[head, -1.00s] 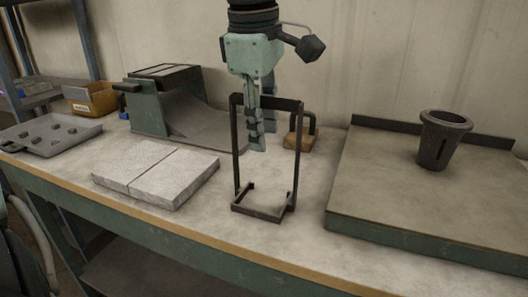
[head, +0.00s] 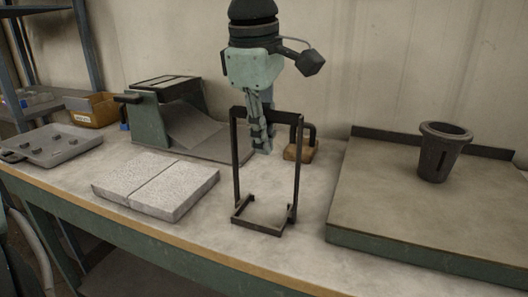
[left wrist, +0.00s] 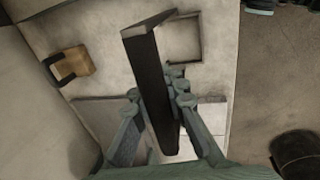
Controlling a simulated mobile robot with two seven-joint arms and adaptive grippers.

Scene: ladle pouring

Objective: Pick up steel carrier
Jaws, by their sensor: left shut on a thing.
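The steel carrier (head: 297,170) is a tall dark open frame with a top bar, two upright sides and a square base ring. It stands upright at the middle of the workbench; no gap shows under its base. My left gripper (head: 262,140) comes down from above and is shut on the top bar, its fingers on both sides of it. In the left wrist view the dark top bar (left wrist: 150,70) runs between the two fingers (left wrist: 157,98). My right gripper is in neither view.
On the workbench (head: 290,262), a grey slab (head: 155,187) lies left of the carrier, with a green ramped fixture (head: 150,125) behind. A wooden block with a dark handle (head: 300,151) stands close behind the carrier. A raised plate (head: 390,205) at right bears a dark cup (head: 440,155).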

